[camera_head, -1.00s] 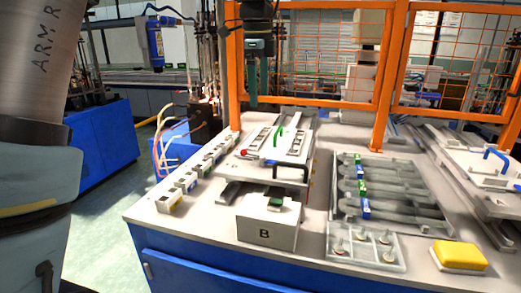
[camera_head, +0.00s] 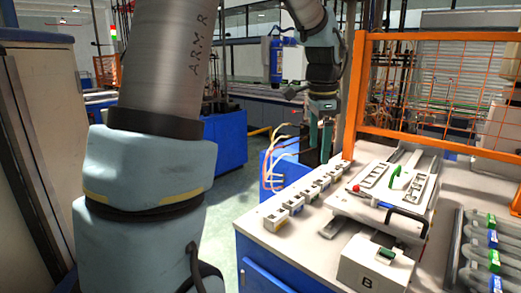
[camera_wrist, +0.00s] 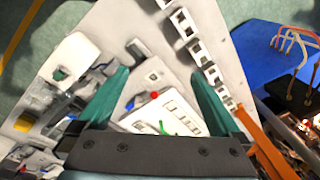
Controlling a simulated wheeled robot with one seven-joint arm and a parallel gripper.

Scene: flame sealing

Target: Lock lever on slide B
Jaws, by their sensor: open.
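Slide B is a white plate (camera_head: 412,205) on rails, behind a white box marked B (camera_head: 355,262). It carries a red-knobbed lever (camera_head: 356,188) at its left edge, a green handle (camera_head: 396,176) and a black bar handle (camera_head: 402,211) in front. I cannot tell whether the lever is locked. My gripper (camera_head: 319,148) points down, open and empty, behind and left of the slide. In the wrist view, the red knob (camera_wrist: 155,95) and green handle (camera_wrist: 163,128) appear between the teal fingers of my gripper (camera_wrist: 160,74), apart from them.
A row of small white blocks (camera_head: 315,186) runs along the table's left edge. An orange mesh fence (camera_head: 440,140) stands behind the slide. Cables (camera_head: 270,165) rise from a blue unit left of the table. A rack of grey cylinders (camera_head: 490,258) is at right.

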